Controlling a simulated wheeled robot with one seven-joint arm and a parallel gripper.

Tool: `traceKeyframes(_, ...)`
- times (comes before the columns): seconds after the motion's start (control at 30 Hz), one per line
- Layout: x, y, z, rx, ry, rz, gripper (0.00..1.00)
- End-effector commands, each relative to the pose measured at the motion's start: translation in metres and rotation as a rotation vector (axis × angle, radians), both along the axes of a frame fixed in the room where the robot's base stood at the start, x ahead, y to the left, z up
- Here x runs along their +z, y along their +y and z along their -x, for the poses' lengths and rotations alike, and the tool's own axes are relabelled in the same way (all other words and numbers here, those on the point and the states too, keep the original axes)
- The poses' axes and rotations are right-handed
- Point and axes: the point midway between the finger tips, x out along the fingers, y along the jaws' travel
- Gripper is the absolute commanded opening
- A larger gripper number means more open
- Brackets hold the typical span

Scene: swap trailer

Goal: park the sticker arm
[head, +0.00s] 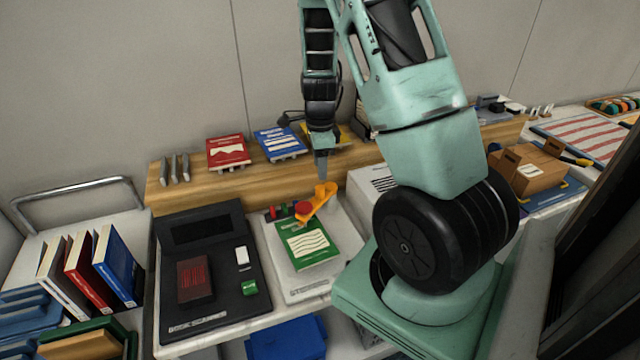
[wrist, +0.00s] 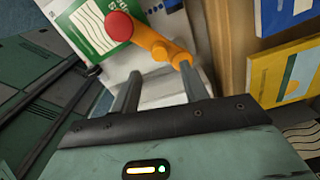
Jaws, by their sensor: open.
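The orange sticker arm (head: 319,201) stands on a white plate (head: 335,232). Its pivot end is toward the back and its red-knobbed end (head: 303,207) points left and forward, over the upper edge of a green book (head: 307,245). In the wrist view, the sticker arm (wrist: 157,43) reaches from near the right finger up to the red knob (wrist: 119,25) over the green book (wrist: 85,25). My gripper (head: 321,168) points down just behind the orange arm. In the wrist view, my gripper (wrist: 160,76) is open with nothing held; I cannot tell whether a finger touches the arm.
A wooden ledge (head: 220,184) behind holds red and blue books. A black device (head: 210,265) with a screen stands left, a white vented box (head: 370,183) right. Books stand upright at far left. A cardboard box (head: 528,168) sits at right.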

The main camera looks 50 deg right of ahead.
Motion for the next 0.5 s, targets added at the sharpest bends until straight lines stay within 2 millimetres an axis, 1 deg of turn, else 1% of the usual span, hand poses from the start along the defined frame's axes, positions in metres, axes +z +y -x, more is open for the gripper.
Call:
traceKeyframes(0.03, -0.012, 0.000, 0.002, -0.004, 0.005, -0.003, 0.45)
traceKeyframes(0.2, -0.043, 0.000, 0.001, -0.002, 0.003, -0.003, 0.45)
traceKeyframes(0.33, -0.059, 0.000, 0.000, -0.001, 0.002, -0.001, 0.45)
traceKeyframes(0.5, -0.070, 0.000, 0.000, -0.001, -0.001, -0.001, 0.45)
